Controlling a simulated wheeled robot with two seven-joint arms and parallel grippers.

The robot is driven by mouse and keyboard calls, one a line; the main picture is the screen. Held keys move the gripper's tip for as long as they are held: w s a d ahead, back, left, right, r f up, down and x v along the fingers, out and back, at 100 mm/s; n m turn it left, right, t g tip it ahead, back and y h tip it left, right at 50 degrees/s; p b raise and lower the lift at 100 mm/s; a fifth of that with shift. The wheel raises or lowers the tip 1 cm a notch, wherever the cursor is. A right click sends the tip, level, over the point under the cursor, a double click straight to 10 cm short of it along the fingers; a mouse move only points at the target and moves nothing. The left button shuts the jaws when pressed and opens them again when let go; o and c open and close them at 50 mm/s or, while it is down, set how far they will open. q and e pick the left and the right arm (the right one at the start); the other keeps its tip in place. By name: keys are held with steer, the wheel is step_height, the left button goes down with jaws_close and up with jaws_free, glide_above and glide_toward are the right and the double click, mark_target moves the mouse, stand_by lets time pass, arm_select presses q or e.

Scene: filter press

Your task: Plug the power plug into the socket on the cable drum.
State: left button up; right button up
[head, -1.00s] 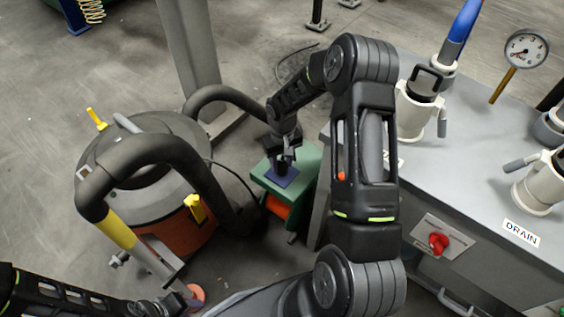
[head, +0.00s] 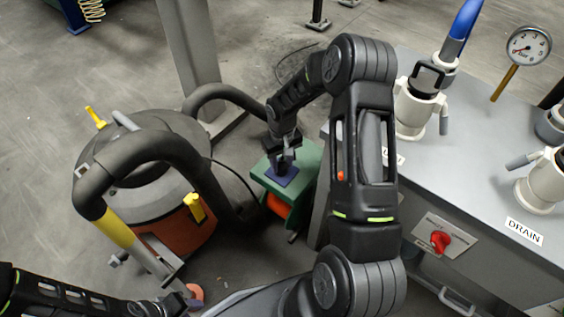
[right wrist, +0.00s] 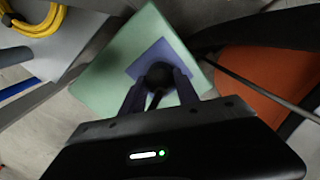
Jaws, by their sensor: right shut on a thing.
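The green cable drum (head: 305,186) stands on the floor beside the grey bench, with a blue square socket plate (head: 279,177) on its top. My right gripper (head: 284,160) points down over this plate. In the right wrist view its two fingers (right wrist: 160,84) are shut on the black power plug (right wrist: 158,74), above the blue socket plate (right wrist: 143,68) on the green top (right wrist: 105,85). The plug hides the socket opening, so I cannot tell whether it is seated. My left gripper (head: 176,304) is low at the left, its jaws unclear.
An orange and grey vacuum cleaner (head: 165,235) with a thick black hose (head: 150,150) stands left of the drum. A grey post (head: 190,60) rises behind. The grey bench (head: 470,170) with valves, a gauge (head: 528,46) and a red knob (head: 440,241) is close on the right.

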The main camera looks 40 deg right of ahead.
steer(key=shift+f, duration=0.15)
steer(key=o, duration=1.3)
steer(key=shift+o, duration=0.2)
steer(key=shift+r+p, duration=0.8)
steer(key=shift+r, duration=3.15)
